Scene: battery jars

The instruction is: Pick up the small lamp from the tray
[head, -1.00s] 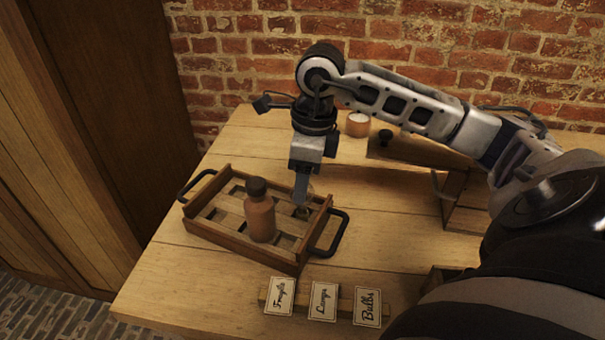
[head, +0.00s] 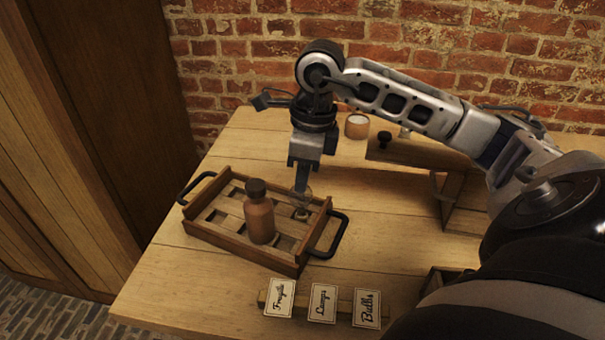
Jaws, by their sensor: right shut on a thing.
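The wooden tray (head: 240,253) with black handles sits on the table, and a brown bottle with a dark cap (head: 259,215) stands in it. My right gripper (head: 302,192) points down over the tray's right part, just to the right of the bottle. It is shut on the small lamp (head: 301,213), of which only a small base and a bit of glass show below and beside the fingers. I cannot tell whether the lamp is still touching the tray. My left gripper is not in view.
Three label cards, "Fragile" (head: 279,297), "Lamps" (head: 322,304) and "Bulbs" (head: 367,308), stand at the table's front edge. A wooden box (head: 462,205) is at the right, and a round container (head: 357,126) at the back. The table left of the tray is clear.

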